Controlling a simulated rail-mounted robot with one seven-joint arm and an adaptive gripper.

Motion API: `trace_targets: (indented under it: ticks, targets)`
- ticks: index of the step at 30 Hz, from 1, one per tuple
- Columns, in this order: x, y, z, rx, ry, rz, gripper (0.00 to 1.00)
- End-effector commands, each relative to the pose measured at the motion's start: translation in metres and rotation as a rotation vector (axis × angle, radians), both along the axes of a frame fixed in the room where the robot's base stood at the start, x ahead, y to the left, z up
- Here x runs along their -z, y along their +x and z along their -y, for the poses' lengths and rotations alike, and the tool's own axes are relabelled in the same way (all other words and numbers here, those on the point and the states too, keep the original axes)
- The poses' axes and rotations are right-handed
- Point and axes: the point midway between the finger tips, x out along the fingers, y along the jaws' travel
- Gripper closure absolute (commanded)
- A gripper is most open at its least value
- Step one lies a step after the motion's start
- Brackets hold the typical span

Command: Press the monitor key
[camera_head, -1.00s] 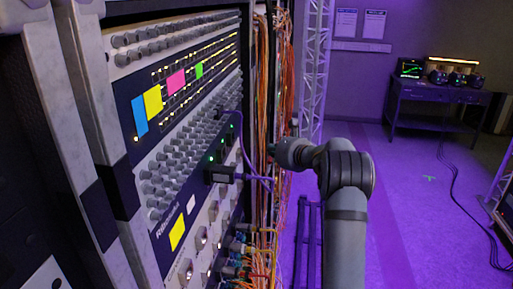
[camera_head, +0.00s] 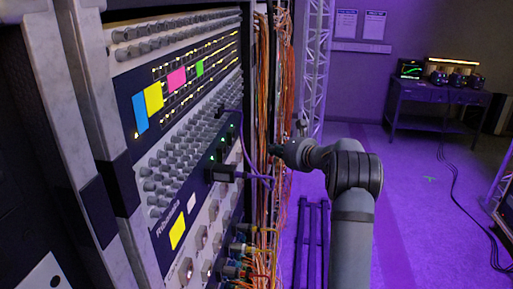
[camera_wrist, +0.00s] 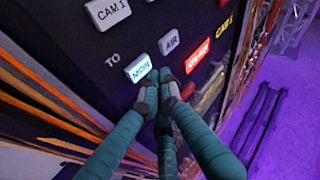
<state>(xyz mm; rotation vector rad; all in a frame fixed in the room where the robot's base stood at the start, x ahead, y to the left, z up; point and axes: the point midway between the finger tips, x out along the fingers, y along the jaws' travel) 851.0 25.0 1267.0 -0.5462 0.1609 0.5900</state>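The key lettered MON (camera_wrist: 138,67) is a small, pale, lit block on a dark panel in the wrist view. My gripper (camera_wrist: 161,92) has its teal fingers with dark tips drawn together, empty, just below the lower right edge of that key. The tips look very close to the key; whether they touch it I cannot tell. In the head view my gripper (camera_head: 278,151) is a dark shape at the right side of the rack, and the key is hidden there.
Near the MON key are the AIR key (camera_wrist: 169,41), the CAM 1 key (camera_wrist: 108,12) and a lit red key (camera_wrist: 198,66). Orange cables (camera_head: 264,100) hang beside the rack (camera_head: 125,80). A truss (camera_head: 314,65) stands behind.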

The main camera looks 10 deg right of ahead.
Motion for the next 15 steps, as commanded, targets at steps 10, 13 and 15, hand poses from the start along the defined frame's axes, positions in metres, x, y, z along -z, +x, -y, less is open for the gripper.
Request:
trace_targets:
  ticks: [10,13,15]
  targets:
    - [0.000,-0.009,0.034,0.003,0.000,0.000,1.00]
    - [0.000,-0.012,0.041,0.002,0.000,0.000,1.00]
    - [0.000,-0.012,0.043,0.001,0.001,0.000,1.00]
